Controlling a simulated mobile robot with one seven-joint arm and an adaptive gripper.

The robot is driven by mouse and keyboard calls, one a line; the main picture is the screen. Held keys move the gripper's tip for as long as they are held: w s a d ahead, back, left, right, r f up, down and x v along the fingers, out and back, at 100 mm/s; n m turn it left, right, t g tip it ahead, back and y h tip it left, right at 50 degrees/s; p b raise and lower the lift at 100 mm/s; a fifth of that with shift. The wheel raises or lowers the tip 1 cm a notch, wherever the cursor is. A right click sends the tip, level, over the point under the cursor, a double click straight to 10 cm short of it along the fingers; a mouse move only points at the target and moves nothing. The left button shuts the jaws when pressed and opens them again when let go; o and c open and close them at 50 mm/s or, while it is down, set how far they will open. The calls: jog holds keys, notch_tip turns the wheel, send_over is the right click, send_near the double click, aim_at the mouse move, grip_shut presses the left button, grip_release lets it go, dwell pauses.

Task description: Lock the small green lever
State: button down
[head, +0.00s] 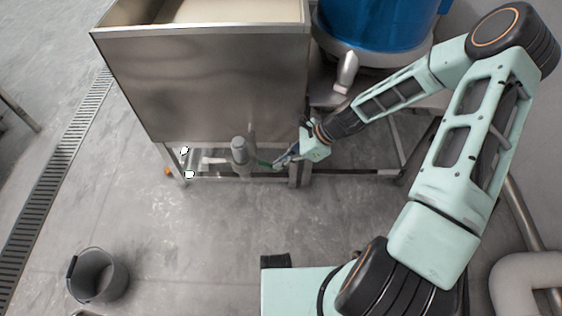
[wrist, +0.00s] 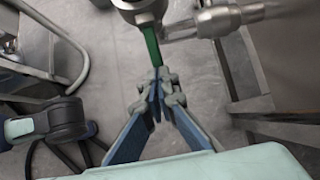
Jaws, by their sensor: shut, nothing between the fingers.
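The small green lever (wrist: 153,46) runs down from a metal valve fitting (wrist: 140,9) at the top of the wrist view. My gripper (wrist: 157,76) is shut and empty, with its fingertips at the lower end of the lever. I cannot tell whether they touch it. In the head view the lever (head: 264,164) is a small green spot beside the grey upright valve part (head: 240,152), under the steel tank. My gripper (head: 280,163) reaches it from the right, and its tips look close to the green end.
The steel tank (head: 215,85) stands on a low frame above the valve. A blue drum (head: 375,22) with a white spout is behind my arm. A grey bucket (head: 98,277) stands at the lower left. The floor in front of the frame is clear.

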aim_at(274, 171)
jog(key=f+y+b, duration=0.1)
jog(key=y, duration=0.1)
jog(key=f+y+b, duration=0.2)
jog(key=shift+a+f, duration=0.15)
jog(key=shift+a, duration=0.25)
jog(key=y+b, duration=0.1)
jog(key=a+f+y+b, duration=0.1)
jog(key=y, duration=0.1)
jog(key=shift+a+f, duration=0.15)
jog(key=shift+a, duration=0.05)
jog(key=shift+a+f, duration=0.1)
jog(key=shift+a, duration=0.05)
